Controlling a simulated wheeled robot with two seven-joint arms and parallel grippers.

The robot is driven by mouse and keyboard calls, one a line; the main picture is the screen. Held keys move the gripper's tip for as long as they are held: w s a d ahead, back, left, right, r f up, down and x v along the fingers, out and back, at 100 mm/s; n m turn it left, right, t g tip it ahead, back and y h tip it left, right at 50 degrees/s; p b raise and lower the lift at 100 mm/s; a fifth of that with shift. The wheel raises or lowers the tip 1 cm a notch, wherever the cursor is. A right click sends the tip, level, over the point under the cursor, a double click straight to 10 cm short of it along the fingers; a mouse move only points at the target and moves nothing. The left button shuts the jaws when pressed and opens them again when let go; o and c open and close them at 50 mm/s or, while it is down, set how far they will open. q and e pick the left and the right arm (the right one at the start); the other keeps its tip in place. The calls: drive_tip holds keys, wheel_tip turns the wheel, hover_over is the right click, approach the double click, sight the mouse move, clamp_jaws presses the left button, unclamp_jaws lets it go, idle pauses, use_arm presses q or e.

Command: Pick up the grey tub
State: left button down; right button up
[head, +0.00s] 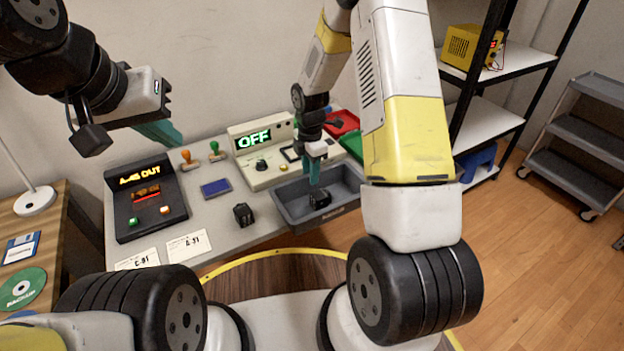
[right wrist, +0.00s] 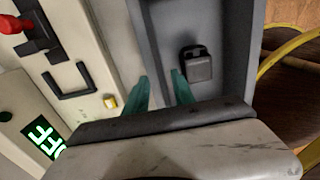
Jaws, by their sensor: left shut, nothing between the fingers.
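The grey tub (head: 290,211) is an open rectangular bin on the worktop, at its right front part. It also shows in the right wrist view (right wrist: 222,35). A small black block (head: 320,199) lies inside it, seen in the right wrist view too (right wrist: 198,68). My right gripper (head: 314,176) points down at the tub. In the right wrist view its teal fingers (right wrist: 160,76) are apart, one on each side of the tub's near wall in that picture; I cannot tell whether they touch it. My left gripper (head: 172,134) is shut and empty, above the worktop at the left.
A device reading OFF (head: 252,163) stands behind the tub. A black console (head: 145,197), a blue pad (head: 215,188) and a black block (head: 243,214) are to the left. Red (head: 342,122) and green (head: 352,145) trays lie behind right. Shelving (head: 497,115) stands at right.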

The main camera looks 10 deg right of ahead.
sight(311, 189)
wheel_tip(311, 189, down, 4)
drive_tip(key=shift+r, duration=0.2)
drive_tip(key=shift+w, duration=0.1)
clamp_jaws()
idle(1.3)
